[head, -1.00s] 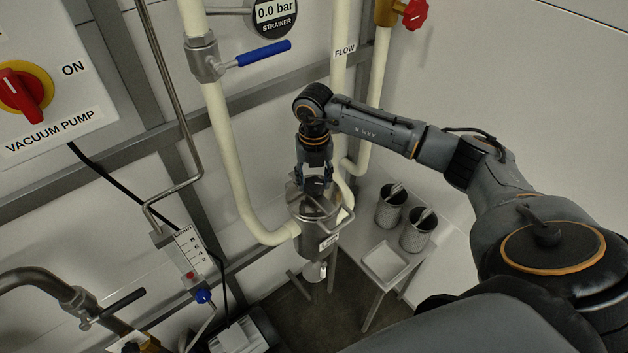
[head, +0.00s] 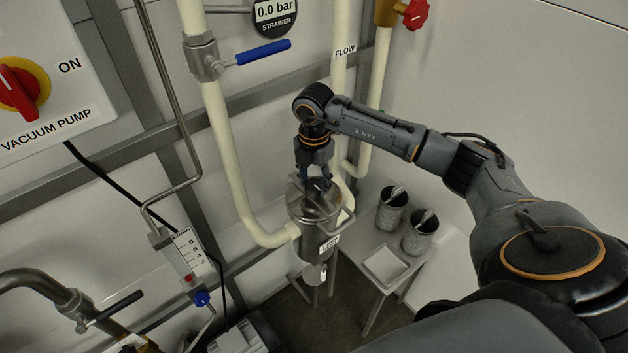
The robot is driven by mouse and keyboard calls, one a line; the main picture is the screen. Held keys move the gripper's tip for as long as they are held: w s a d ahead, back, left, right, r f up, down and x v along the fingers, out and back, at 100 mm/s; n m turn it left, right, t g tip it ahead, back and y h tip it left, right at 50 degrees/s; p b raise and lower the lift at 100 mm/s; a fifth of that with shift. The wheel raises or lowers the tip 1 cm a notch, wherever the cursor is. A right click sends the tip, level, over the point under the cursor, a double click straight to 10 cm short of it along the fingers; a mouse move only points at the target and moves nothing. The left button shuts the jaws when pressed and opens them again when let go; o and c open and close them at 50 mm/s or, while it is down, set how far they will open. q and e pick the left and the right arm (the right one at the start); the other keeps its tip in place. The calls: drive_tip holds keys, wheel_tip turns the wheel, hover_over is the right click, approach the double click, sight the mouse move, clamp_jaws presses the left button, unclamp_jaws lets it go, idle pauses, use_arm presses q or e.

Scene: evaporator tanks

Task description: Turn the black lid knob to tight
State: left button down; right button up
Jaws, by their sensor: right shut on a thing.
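A steel strainer pot (head: 321,240) with a metal lid (head: 314,204) hangs on the cream pipework in the middle of the head view. My right gripper (head: 317,185) points down at the top of the lid, its fingers shut on the black lid knob. The knob is mostly hidden between the fingers, and its turn position cannot be read. A thin metal bar handle sticks out at the lid's right side. My left gripper is not in view.
A blue-handled valve (head: 263,52) and a strainer gauge (head: 274,14) are above. A small table (head: 400,280) with two steel cups (head: 391,208) and a white tray (head: 386,264) stands to the right. A flow meter (head: 187,255) is to the left.

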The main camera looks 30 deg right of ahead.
sight(313, 185)
drive_tip(key=shift+r+m, duration=0.1)
drive_tip(key=shift+m, duration=0.2)
drive_tip(key=o, duration=1.1)
drive_tip(key=shift+o, duration=0.2)
drive_tip(key=shift+r, duration=0.15)
wheel_tip(313, 185, up, 12)
drive_tip(key=shift+f, duration=0.2)
